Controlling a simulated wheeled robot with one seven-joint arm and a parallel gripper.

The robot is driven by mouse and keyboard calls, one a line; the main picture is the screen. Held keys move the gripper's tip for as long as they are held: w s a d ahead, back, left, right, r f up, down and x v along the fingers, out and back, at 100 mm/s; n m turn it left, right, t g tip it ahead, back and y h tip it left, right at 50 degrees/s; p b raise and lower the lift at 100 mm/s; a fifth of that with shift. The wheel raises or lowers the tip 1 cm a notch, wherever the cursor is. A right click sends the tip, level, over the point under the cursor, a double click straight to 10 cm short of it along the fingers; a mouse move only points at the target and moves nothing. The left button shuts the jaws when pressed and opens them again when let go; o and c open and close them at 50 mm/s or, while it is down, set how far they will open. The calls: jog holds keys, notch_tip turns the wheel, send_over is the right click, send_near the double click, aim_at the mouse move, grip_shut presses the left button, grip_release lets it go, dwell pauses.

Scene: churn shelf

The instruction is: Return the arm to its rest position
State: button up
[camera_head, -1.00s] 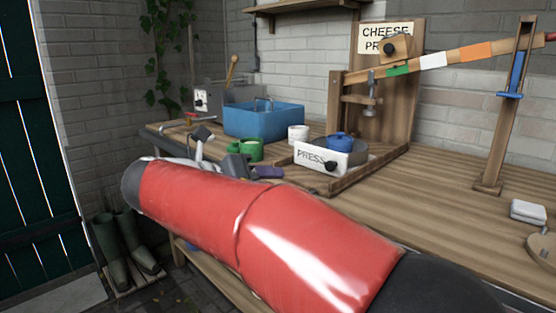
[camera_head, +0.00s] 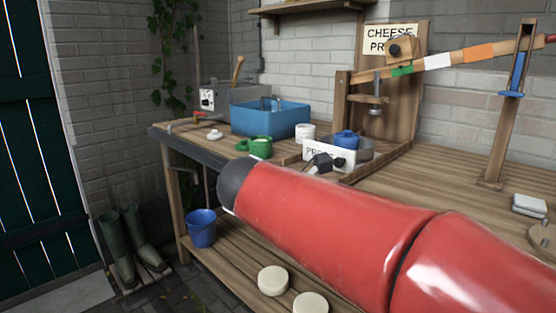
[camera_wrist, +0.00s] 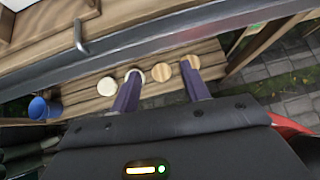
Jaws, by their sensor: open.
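My arm, with its red covers, crosses the lower right of the head view in front of the workbench (camera_head: 440,195). My gripper (camera_wrist: 158,82) shows in the wrist view with its two purple fingers apart and nothing between them. It points down toward the lower shelf (camera_wrist: 75,102), where several round discs lie beyond the fingertips. In the head view the gripper is mostly hidden behind my arm; a small dark and white part of the arm shows near the white press box (camera_head: 345,178).
The cheese press lever (camera_head: 440,62) spans the right. A blue bucket (camera_head: 201,228) and pale discs (camera_head: 273,281) are on the lower shelf. Boots (camera_head: 118,245) stand left.

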jog(key=s+d+f+m+y, duration=0.3)
jog(key=s+f+m, duration=0.4)
jog(key=m, duration=0.6)
jog(key=s+d+f+m+g+y, duration=0.1)
jog(key=s+d+f+m+y, duration=0.2)
jog(key=s+m, duration=0.7)
notch_tip(320, 180, down, 4)
jog(key=m+y, duration=0.2)
jog(key=m, duration=0.1)
jog(key=shift+d, duration=0.4)
